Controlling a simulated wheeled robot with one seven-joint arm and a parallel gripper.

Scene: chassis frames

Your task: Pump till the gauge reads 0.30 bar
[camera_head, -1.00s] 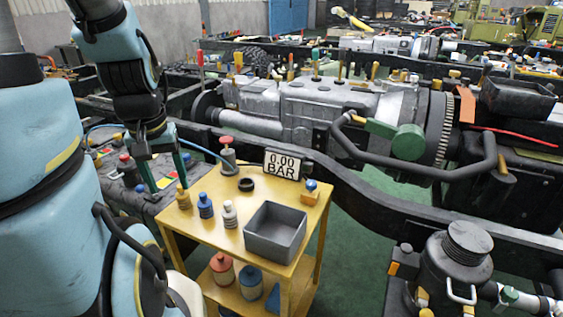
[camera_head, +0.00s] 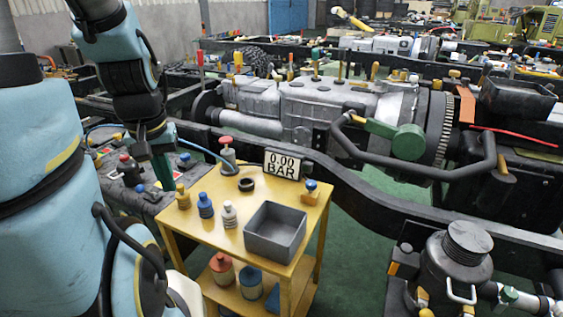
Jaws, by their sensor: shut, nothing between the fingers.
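The gauge (camera_head: 282,165) is a white sign at the back of the yellow cart, and it reads 0.00 BAR. The pump (camera_head: 228,157) appears to be the grey cylinder with a red knob (camera_head: 226,140) on top, at the cart's back left corner. A blue hose runs to it from the left. My gripper (camera_head: 165,185) points down with its green fingers shut and empty. In the picture it is left of the pump and apart from it, beside the cart's left edge.
The yellow cart (camera_head: 190,231) carries small bottles, a black ring (camera_head: 246,185), a grey open bin (camera_head: 275,232) and a blue-orange block (camera_head: 311,192). More bottles stand on its lower shelf. A dark chassis frame (camera_head: 375,195) with a gearbox (camera_head: 325,110) lies behind.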

